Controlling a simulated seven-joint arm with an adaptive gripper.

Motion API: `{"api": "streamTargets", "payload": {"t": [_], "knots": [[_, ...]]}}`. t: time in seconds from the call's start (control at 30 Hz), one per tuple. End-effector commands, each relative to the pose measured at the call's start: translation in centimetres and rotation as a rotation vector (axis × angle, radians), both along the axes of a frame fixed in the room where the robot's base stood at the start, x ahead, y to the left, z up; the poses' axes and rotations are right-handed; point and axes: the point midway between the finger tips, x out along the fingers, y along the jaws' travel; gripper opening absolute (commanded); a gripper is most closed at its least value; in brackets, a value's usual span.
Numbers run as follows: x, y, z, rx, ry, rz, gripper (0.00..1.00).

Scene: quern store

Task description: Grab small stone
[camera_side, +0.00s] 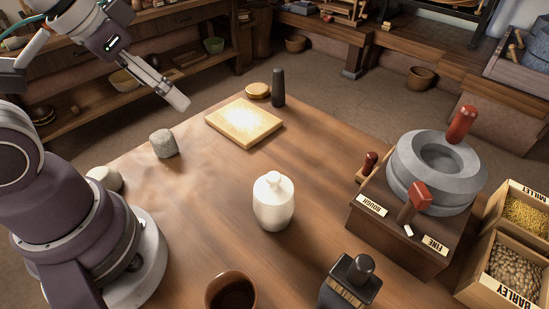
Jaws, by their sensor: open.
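A small grey speckled stone (164,144), roughly cylindrical, stands on the wooden table near its left edge. A paler, rounded stone-like object (104,178) lies further left, partly hidden behind my arm. My gripper (176,98) is at the upper left, in the air above the grey stone and apart from it in the picture. It is open, with nothing visible between its fingers, which are seen nearly edge-on.
A board with pale flour (244,121) and a dark upright cylinder (278,88) stand at the table's back. A white lidded jar (273,201) is mid-table. A grey quern (436,172) on a wooden base stands right, beside millet (525,214) and barley (515,270) boxes. A brown bowl (231,290) is in front.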

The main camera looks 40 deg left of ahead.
Motion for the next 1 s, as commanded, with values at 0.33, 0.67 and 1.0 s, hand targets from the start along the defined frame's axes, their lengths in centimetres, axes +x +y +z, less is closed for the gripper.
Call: {"api": "streamTargets", "payload": {"t": [0.33, 0.67, 1.0], "knots": [[0.7, 1.0, -0.2, -0.033, 0.043, 0.115, 0.85], [4.3, 12.3, -6.4, -0.307, 0.323, 1.169, 0.85], [3.2, 16.1, -12.5, -0.379, 0.397, 1.515, 0.85]]}}
